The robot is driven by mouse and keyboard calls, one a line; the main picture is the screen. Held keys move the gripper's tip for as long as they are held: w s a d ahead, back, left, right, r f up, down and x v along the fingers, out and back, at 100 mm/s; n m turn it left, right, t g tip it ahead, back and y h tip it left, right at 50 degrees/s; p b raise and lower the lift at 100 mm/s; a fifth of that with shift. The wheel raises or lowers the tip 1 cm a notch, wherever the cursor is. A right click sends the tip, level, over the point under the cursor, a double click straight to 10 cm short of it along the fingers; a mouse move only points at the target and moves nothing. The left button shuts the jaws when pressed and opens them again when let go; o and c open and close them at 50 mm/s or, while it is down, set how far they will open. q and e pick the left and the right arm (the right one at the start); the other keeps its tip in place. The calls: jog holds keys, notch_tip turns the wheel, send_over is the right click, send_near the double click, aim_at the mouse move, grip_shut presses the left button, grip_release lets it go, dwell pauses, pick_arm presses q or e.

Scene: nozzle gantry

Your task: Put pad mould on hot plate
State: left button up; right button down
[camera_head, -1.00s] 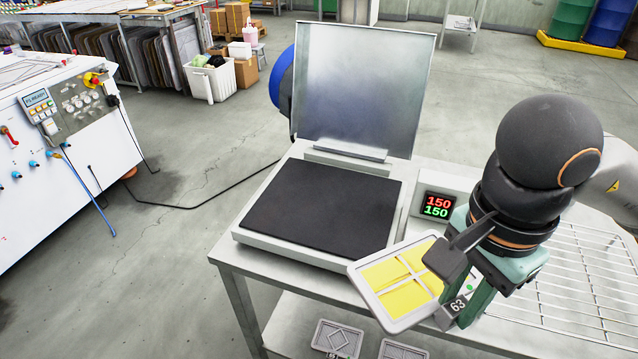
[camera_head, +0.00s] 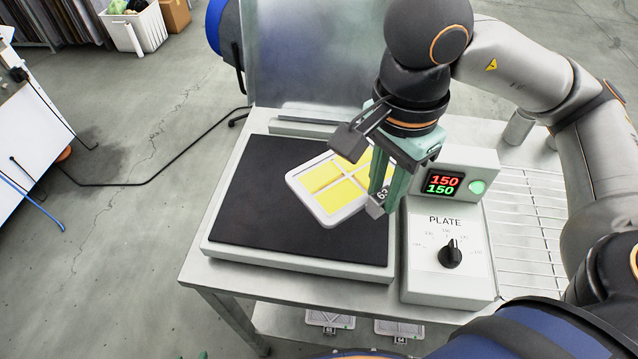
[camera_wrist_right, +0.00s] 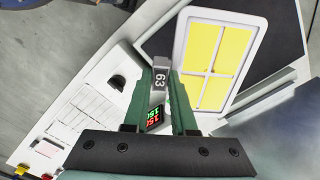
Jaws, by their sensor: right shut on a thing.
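The pad mould (camera_head: 330,184) is a light grey frame with yellow panels split by a cross, and a tab marked 63. My right gripper (camera_head: 380,205) is shut on its tab. The mould is held over the right part of the hot plate's dark surface (camera_head: 262,190); I cannot tell the gap below it. The mould also shows in the right wrist view (camera_wrist_right: 216,62), with the tab between the fingers (camera_wrist_right: 161,85). The hot plate's metal lid (camera_head: 300,60) stands open at the back.
A control box (camera_head: 447,270) with a dial, a green button and a display reading 150 over 150 stands right of the plate. A wire rack (camera_head: 525,240) lies further right. More moulds (camera_head: 330,320) sit on the shelf below. A cable crosses the floor at left.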

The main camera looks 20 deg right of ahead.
aim_at(356, 188)
jog(key=w, duration=0.1)
jog(key=w+a+f, duration=0.1)
jog(key=w, duration=0.2)
jog(key=shift+w+a+f+p, duration=0.1)
jog(key=shift+a+f+p, duration=0.1)
jog(key=shift+f+p, duration=0.15)
jog(key=w+f, duration=0.2)
jog(key=w+a+f, duration=0.1)
jog(key=w+f, duration=0.2)
jog(key=shift+a+f, duration=0.2)
jog(key=shift+f, duration=0.1)
jog(key=shift+w+f, duration=0.2)
jog(key=shift+f, duration=0.05)
jog(key=f, duration=0.1)
jog(key=f+p, duration=0.1)
jog(key=f, duration=0.1)
jog(key=shift+w+a, duration=0.1)
jog(key=shift+w, duration=0.1)
jog(key=shift+f, duration=0.25)
jog(key=shift+f, duration=0.1)
